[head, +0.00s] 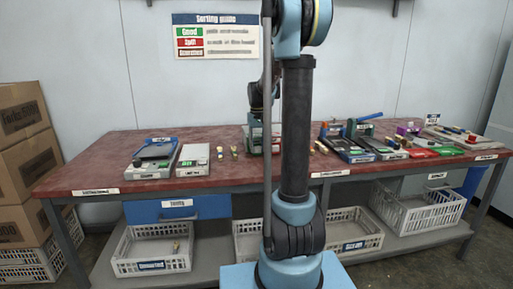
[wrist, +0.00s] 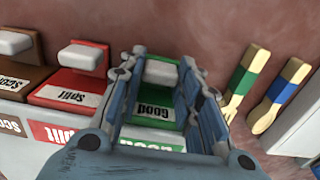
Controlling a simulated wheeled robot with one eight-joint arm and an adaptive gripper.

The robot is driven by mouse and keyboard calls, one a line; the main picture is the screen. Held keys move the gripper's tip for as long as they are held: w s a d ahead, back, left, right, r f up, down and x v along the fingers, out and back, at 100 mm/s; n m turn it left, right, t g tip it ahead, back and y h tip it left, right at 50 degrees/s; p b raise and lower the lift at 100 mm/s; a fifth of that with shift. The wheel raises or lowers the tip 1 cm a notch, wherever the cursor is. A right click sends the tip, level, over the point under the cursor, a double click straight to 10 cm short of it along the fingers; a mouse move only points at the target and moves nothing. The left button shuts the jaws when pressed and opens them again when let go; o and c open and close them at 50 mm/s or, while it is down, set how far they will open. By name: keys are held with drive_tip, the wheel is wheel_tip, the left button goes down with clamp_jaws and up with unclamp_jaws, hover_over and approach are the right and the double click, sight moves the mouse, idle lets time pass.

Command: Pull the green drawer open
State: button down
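The green drawer (wrist: 153,135), labelled "Good", is in the middle of the wrist view, with a pale block handle (wrist: 160,73) on it. My gripper (wrist: 162,68) is open, one finger on each side of this handle, with narrow gaps visible; contact is not clear. In the head view, my gripper is over the small drawer unit (head: 250,140) on the table, and my arm hides much of both.
A red "Split" drawer (wrist: 78,80) and a brown drawer (wrist: 20,75) sit left of the green one in the wrist view. Trays and presses crowd the table's right side (head: 365,145).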

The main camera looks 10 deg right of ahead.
drive_tip(key=shift+a, duration=0.15)
drive_tip(key=shift+s, duration=0.2)
drive_tip(key=s, duration=1.5)
drive_tip(key=shift+s, duration=0.2)
drive_tip(key=c, duration=1.2)
unclamp_jaws()
drive_tip(key=shift+o, duration=0.2)
